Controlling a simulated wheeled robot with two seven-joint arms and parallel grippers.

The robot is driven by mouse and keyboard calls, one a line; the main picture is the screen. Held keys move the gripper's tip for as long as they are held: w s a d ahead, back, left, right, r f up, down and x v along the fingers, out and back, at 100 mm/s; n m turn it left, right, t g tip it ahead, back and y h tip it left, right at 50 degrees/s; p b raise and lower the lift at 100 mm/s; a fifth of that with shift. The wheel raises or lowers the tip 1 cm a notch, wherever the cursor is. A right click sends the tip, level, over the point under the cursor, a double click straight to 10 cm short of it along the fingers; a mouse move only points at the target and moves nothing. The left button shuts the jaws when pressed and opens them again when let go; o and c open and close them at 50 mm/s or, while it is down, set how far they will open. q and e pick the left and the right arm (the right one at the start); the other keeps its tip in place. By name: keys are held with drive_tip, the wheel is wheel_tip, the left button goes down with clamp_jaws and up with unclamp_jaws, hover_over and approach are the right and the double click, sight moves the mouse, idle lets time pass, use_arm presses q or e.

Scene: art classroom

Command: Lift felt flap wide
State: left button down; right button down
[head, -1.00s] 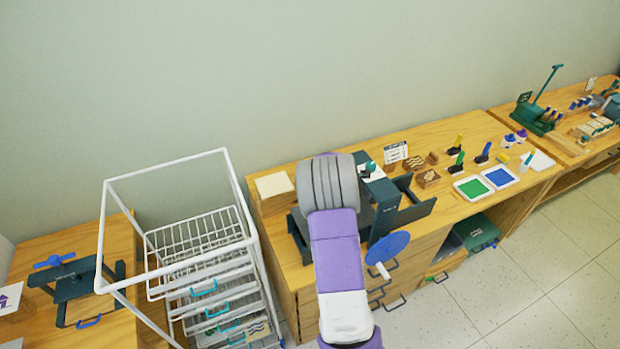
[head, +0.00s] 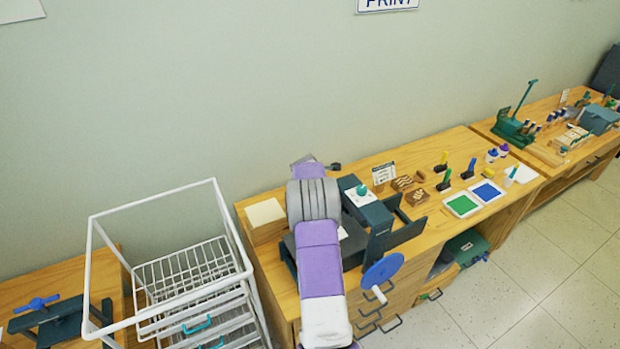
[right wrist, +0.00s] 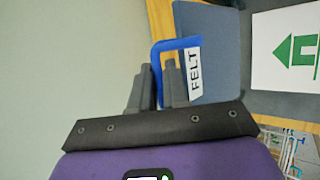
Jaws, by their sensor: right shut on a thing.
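The felt flap (right wrist: 218,55) is a grey-blue sheet in the right wrist view. A blue loop handle (right wrist: 157,52) and a white tag reading FELT (right wrist: 194,73) are at its edge. My right gripper (right wrist: 160,78) is shut on the handle, its grey fingers reaching it from below. In the head view my right arm stretches over the press, with the gripper (head: 322,165) partly hidden behind the wrist. The press (head: 378,243) is dark with a blue wheel (head: 383,270). The arm hides much of its bed and the flap. My left gripper is out of view.
A paper with a green house print (right wrist: 293,50) lies beside the felt. A white wire rack (head: 165,262) stands left of the press. A pale block (head: 265,212) is close to the arm. Ink pads (head: 462,204), stamps and bottles occupy the bench to the right.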

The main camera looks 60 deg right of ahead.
drive_tip(key=shift+a+f, duration=0.1)
drive_tip(key=shift+f, duration=0.4)
drive_tip(key=c, duration=1.2)
unclamp_jaws()
